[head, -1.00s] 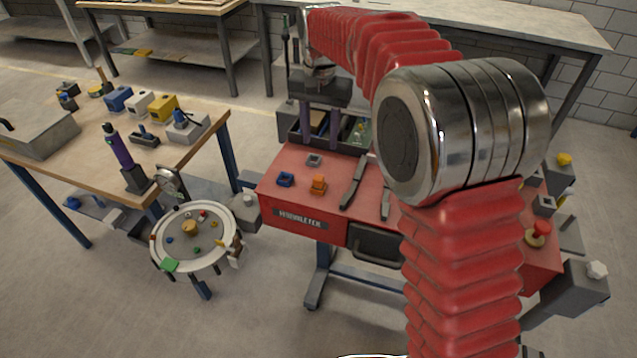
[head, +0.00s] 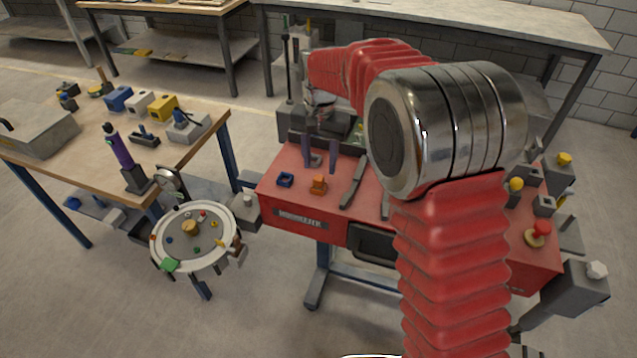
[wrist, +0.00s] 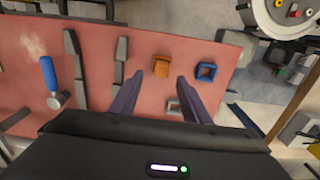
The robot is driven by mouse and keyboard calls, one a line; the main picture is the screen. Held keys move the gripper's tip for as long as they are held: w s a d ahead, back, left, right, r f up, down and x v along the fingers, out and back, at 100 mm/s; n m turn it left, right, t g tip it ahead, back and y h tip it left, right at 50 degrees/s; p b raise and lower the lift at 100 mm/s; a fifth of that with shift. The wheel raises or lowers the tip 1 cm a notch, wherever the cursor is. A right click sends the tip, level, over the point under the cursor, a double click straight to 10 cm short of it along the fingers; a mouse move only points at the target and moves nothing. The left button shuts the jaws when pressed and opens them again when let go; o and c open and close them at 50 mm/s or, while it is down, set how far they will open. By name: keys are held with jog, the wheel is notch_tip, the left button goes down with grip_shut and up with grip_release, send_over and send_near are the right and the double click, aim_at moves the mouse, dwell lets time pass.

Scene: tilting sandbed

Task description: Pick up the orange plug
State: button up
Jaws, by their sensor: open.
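The orange plug (head: 318,185) stands on the red bench top (head: 345,225), between a blue square block (head: 285,180) and a dark grey bar (head: 352,183). In the wrist view the plug (wrist: 162,66) lies just beyond my fingertips, slightly left of the gap's middle. The blue block (wrist: 206,72) is to its right and a small grey square piece (wrist: 173,107) shows between my fingers. My gripper (head: 320,168) is open and empty, with two purple fingers pointing down above the bench behind the plug. The wrist view also shows the open fingers (wrist: 172,82).
A round white dish (head: 193,235) with small coloured pieces stands left of the bench. Grey bars (wrist: 122,62) and a blue-handled tool (wrist: 50,75) lie on the bench. A red mushroom button (head: 540,228) and grey blocks are at the bench's right.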

aim_at(318, 177)
jog(key=shift+s+a+f, duration=0.1)
jog(key=shift+f, duration=1.2)
jog(key=shift+a+f, duration=0.1)
jog(key=shift+f, duration=1.2)
grip_shut()
